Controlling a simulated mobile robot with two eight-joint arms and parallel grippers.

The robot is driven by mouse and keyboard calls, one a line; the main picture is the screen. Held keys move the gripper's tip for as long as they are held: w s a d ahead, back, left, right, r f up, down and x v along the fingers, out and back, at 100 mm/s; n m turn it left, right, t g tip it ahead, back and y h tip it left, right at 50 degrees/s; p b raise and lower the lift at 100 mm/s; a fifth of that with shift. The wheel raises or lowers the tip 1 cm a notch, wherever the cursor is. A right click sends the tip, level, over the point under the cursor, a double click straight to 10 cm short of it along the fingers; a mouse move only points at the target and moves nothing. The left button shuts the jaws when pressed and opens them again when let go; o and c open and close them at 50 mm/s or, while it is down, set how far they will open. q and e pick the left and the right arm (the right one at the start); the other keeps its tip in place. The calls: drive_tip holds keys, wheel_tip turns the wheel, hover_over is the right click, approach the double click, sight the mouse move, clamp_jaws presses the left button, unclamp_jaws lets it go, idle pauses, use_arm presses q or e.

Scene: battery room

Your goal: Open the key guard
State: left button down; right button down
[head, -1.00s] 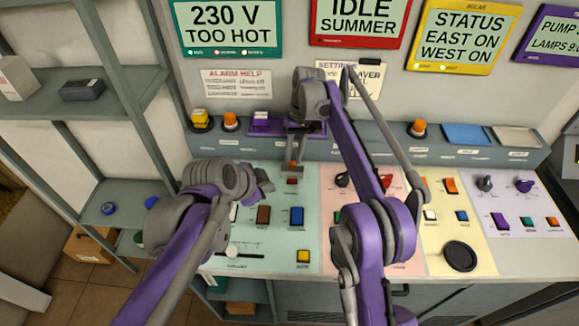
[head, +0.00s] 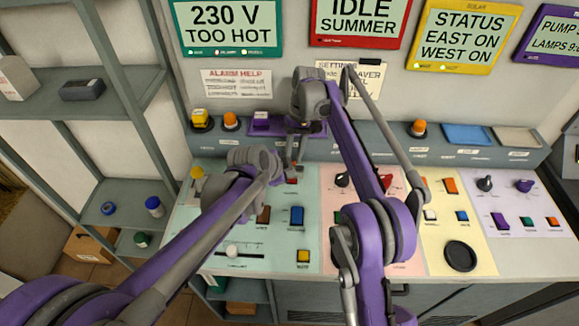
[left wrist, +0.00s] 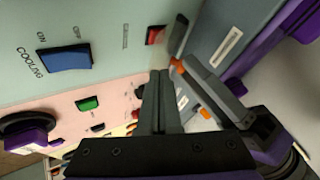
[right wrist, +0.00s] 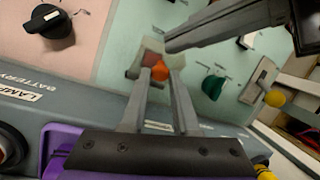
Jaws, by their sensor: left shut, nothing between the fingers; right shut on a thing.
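A red switch (left wrist: 155,35) sits at the back of the mint panel, and it also shows in the right wrist view (right wrist: 135,70). A grey flap (left wrist: 179,36), seemingly the key guard, stands beside it with an orange tab (right wrist: 158,72). My right gripper (right wrist: 159,78) is shut on the tab; its fingers partly hide the guard. How far the guard is raised is hard to tell. My left gripper (left wrist: 158,74) is shut and empty, beside the right fingers near the switch. It also reaches in from the top right in the right wrist view (right wrist: 168,45).
A blue cooling switch (left wrist: 68,58) and a teal knob (right wrist: 213,86) are close by. A black knob (right wrist: 48,22) is on the pink panel. The grey ledge (right wrist: 50,100) with lamps runs behind. Both arms crowd the area above the mint panel.

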use_arm(q)
drive_tip(key=shift+w+a+r, duration=0.1)
drive_tip(key=shift+w+r, duration=0.05)
drive_tip(key=shift+w, duration=0.55)
drive_tip(key=shift+w+a+r, duration=0.1)
drive_tip(key=shift+w+r, duration=0.25)
drive_tip(key=shift+w, duration=0.3)
use_arm(e)
drive_tip(key=shift+s, duration=0.1)
drive_tip(key=c, duration=0.7)
unclamp_jaws()
drive_tip(key=shift+o, duration=0.2)
use_arm(q)
drive_tip(key=shift+f, duration=0.1)
